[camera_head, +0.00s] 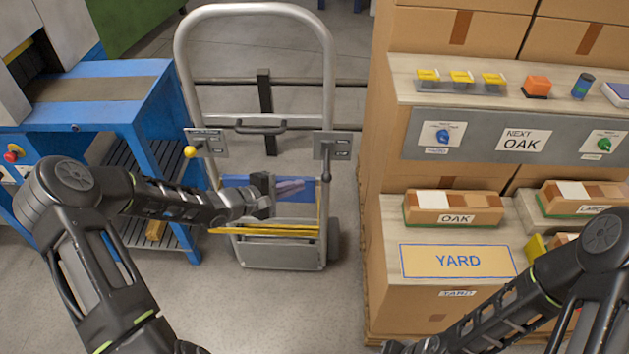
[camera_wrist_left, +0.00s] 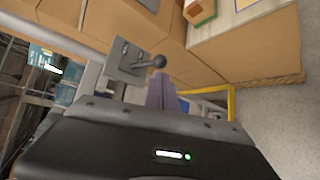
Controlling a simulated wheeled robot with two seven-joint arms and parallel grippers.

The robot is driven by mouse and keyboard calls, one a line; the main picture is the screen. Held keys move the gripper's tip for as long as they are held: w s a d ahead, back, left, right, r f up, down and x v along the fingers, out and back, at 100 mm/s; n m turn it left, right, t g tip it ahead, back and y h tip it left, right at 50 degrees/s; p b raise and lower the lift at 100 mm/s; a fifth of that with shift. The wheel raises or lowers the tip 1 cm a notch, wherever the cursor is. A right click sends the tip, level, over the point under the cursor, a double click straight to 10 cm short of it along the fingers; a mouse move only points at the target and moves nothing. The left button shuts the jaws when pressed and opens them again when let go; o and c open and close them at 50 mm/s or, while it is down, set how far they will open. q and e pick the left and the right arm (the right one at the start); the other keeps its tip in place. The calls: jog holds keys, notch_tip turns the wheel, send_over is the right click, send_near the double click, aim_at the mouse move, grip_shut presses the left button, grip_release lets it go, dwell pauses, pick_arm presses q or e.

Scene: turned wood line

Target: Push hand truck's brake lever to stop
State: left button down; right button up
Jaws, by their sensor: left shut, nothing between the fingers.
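The hand truck (camera_head: 328,95) stands upright with a grey tubular frame. Its left upright carries a plate with a yellow-knobbed lever (camera_head: 190,152). Its right upright carries a plate (camera_head: 340,140) with a dark lever (camera_head: 326,165); plate lettering is too small to read. In the left wrist view this dark lever (camera_wrist_left: 158,62) ends in a round knob beside the plate (camera_wrist_left: 126,62). My left gripper (camera_head: 300,186) is shut and empty, in front of the truck, below and left of the dark lever. Its fingers (camera_wrist_left: 162,97) appear just below the knob; contact is unclear. My right gripper is out of view.
A blue workbench (camera_head: 110,90) stands left of the truck. A dark rail (camera_head: 264,105) runs behind. Grey floor (camera_head: 270,310) in front is open.

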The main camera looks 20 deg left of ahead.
aim_at(322, 179)
pick_arm(q)
jog(key=x, duration=0.7)
jog(key=shift+w+f+p, duration=0.1)
jog(key=shift+w+p, duration=0.05)
jog(key=shift+p, duration=0.2)
jog(key=f+b, duration=0.2)
jog(key=shift+w+f+b, duration=0.25)
jog(key=shift+b, duration=0.05)
jog(key=shift+r, duration=0.15)
jog(key=shift+r+p, duration=0.65)
jog(key=shift+r, duration=0.05)
